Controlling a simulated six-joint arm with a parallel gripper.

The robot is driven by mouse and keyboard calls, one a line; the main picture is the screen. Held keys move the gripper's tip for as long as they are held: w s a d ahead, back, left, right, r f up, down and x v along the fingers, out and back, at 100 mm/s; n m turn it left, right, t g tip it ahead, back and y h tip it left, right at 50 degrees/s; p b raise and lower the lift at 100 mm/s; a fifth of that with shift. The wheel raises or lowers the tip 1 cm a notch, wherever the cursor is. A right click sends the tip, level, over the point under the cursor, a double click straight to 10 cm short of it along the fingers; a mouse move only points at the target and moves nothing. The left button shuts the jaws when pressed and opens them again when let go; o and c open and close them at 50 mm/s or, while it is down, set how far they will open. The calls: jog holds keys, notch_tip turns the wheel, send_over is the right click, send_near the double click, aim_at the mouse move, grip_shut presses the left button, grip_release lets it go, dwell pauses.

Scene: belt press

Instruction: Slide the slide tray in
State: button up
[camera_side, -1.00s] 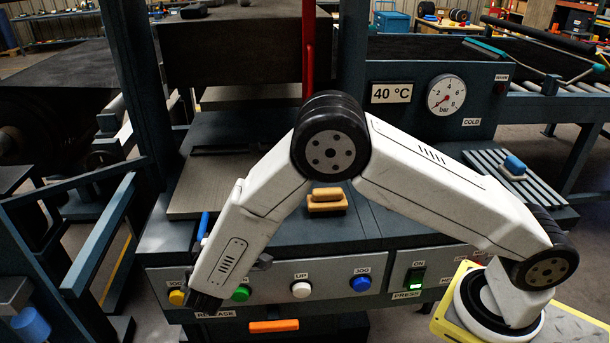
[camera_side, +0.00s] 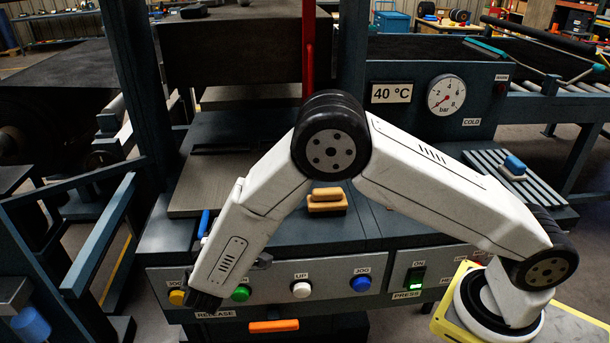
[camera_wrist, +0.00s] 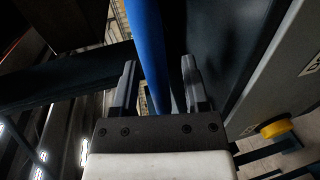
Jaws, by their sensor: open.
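The slide tray (camera_side: 190,192) looks like the flat grey-brown plate at the left of the press bed in the side view. A blue bar (camera_side: 203,224), apparently its handle, shows at its front edge, partly behind my forearm. In the wrist view a blue bar (camera_wrist: 147,45) runs between the two fingers of my gripper (camera_wrist: 158,63). The fingers are apart, one on each side of the bar, with a visible gap at least on the right. I cannot tell how deep the bar sits between them. In the side view my forearm hides most of the gripper.
The front panel carries a yellow button (camera_side: 177,297), a green button (camera_side: 241,293), a white button (camera_side: 301,289) and a blue button (camera_side: 360,284), close to my wrist. A wooden-handled brush or block (camera_side: 326,201) lies on the bed. A red upright bar (camera_side: 308,50) stands behind.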

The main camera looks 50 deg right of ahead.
jog(key=v, duration=0.7)
jog(key=shift+s+a, duration=0.1)
jog(key=shift+s+d+x, duration=0.15)
jog(key=shift+x, duration=0.85)
jog(key=shift+s+d+x, duration=0.2)
jog(key=shift+x, duration=0.85)
jog(key=shift+s+d+x, duration=0.15)
jog(key=shift+x, duration=0.85)
grip_shut()
